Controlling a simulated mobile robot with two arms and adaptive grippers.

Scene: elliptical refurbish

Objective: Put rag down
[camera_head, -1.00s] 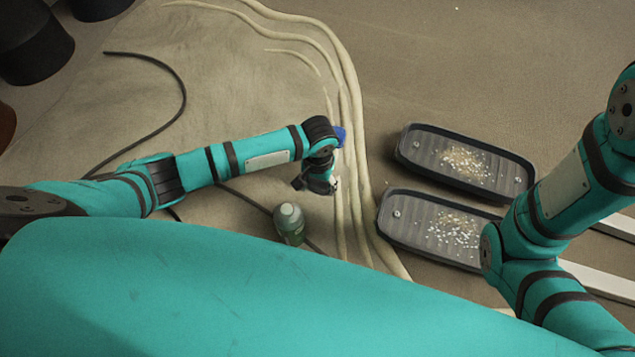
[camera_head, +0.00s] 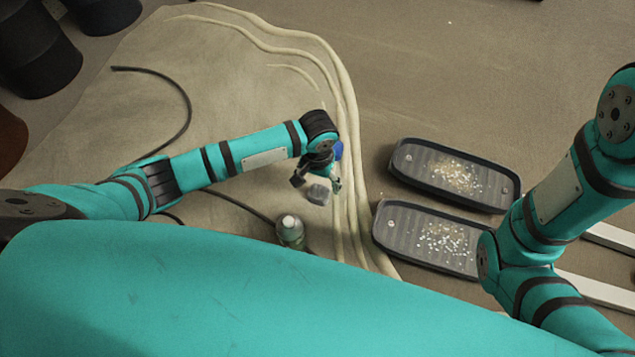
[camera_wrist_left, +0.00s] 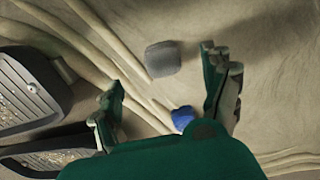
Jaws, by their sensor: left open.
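A small grey block-like piece, apparently the rag (camera_head: 318,194), shows just below my left gripper (camera_head: 316,180), over the beige draped sheet. In the left wrist view the grey piece (camera_wrist_left: 163,59) appears between and beyond the two spread fingers, with clear gaps on both sides. My left gripper is open and grips nothing. Whether the piece rests fully on the sheet is hard to tell. My right arm comes in at the right of the head view; its gripper is out of view.
A green bottle (camera_head: 290,232) stands close to my left gripper. A blue object (camera_wrist_left: 183,118) lies near the sheet's ridged edge. Two dark trays (camera_head: 400,168) (camera_head: 392,240) with pale bits lie to the right. A dark cable (camera_head: 186,98) curves over the sheet (camera_head: 230,80).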

